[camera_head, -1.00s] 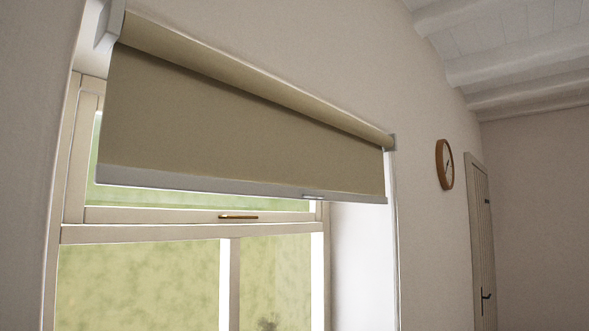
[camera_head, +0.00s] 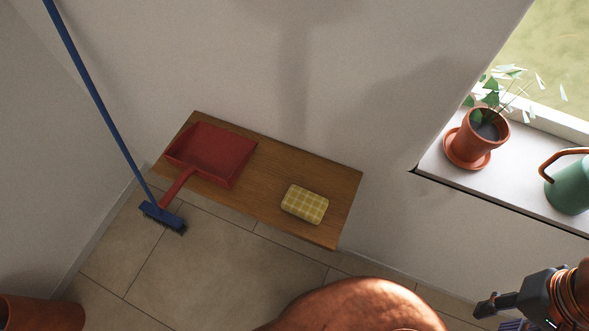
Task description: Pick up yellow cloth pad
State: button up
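The yellow cloth pad (camera_head: 305,204) is a small block with rounded corners and a pale checked pattern. It lies flat near the right front edge of a wooden wall shelf (camera_head: 270,198) in the head view. My gripper (camera_head: 496,312) shows only in part at the lower right corner, well to the right of the pad and apart from it. Its dark fingers are partly cut off by the frame edge, so I cannot tell whether it is open or shut.
A red dustpan (camera_head: 212,155) lies left of the pad, its handle over the shelf's front edge. A blue broom (camera_head: 100,105) leans at left. A potted plant (camera_head: 477,138) and green watering can (camera_head: 572,186) stand on the windowsill (camera_head: 455,185). A terracotta-coloured container (camera_head: 40,313) is at lower left.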

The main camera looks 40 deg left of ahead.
aim_at(308, 206)
jog(key=k, duration=0.5)
jog(key=u, duration=1.3)
jog(key=i, duration=0.4)
jog(key=u, duration=0.3)
